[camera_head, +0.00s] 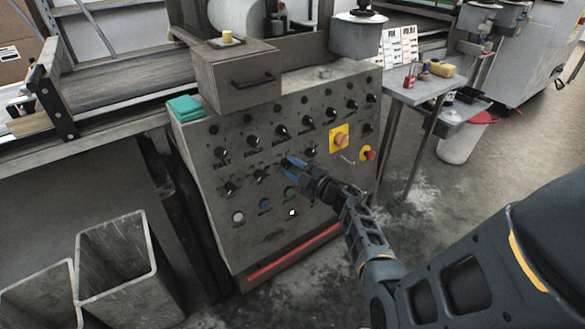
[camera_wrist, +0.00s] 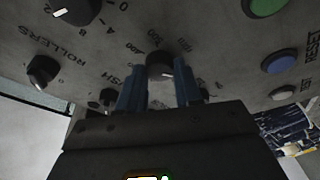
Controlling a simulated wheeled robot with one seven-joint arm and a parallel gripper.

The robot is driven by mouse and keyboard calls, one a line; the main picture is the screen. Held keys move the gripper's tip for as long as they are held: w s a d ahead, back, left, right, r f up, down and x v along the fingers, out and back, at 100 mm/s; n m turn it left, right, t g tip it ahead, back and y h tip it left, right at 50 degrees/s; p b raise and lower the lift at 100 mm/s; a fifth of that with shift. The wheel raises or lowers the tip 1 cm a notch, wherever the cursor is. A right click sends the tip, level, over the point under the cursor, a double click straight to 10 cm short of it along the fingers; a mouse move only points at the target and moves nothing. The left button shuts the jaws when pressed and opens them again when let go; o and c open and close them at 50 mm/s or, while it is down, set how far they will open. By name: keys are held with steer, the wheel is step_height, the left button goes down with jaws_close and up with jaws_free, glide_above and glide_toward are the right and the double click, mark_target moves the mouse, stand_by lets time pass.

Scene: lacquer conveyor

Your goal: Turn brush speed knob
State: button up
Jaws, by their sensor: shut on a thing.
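The brush speed knob (camera_wrist: 160,72) is a black round dial with a white pointer mark and printed numbers around it on the grey control panel (camera_head: 258,219). In the wrist view part of a label ending in "SH" shows beside it. My gripper (camera_wrist: 159,66) has its two blue fingers on either side of this knob, shut on it. In the head view my gripper (camera_head: 294,166) is at the middle of the panel face, and its fingers hide the knob.
Another black knob (camera_wrist: 43,70), labelled "ROLLERS", is beside it. A green button (camera_wrist: 266,5) and a blue button (camera_wrist: 279,62) are near. The panel also bears a yellow-backed emergency stop (camera_head: 340,139) and a red-and-yellow switch (camera_head: 368,154). Grey bins (camera_head: 115,262) stand at lower left.

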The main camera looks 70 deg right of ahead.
steer(key=shift+n, duration=0.4)
steer(key=o, duration=1)
steer(key=shift+o, duration=0.2)
steer(key=v, duration=0.7)
steer(key=shift+s+p, duration=0.3)
steer(key=shift+s, duration=0.1)
steer(key=shift+a, duration=0.15)
